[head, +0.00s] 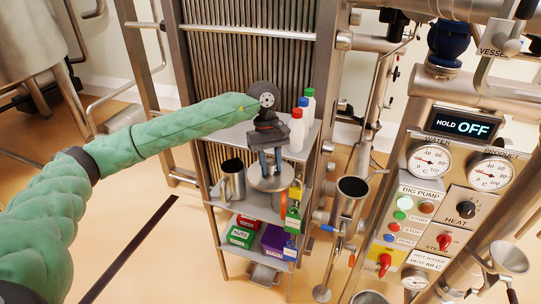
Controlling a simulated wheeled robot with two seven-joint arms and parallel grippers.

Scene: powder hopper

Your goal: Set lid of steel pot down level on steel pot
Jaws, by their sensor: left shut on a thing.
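My left gripper (270,166) comes in from the left on a green-sleeved arm and points down over the shelf rack. It is shut on the lid of the steel pot (259,183), a round shiny disc that looks about level. The steel pot is mostly hidden beneath the lid, and I cannot tell whether the lid touches its rim. An open steel jug (232,181) with a handle stands just left of the lid. My right gripper is not in view.
White bottles with coloured caps (297,130) stand on the upper shelf behind the gripper. Green, red and purple boxes (240,237) fill the lower shelf. A control panel (420,215) and pipes stand to the right.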

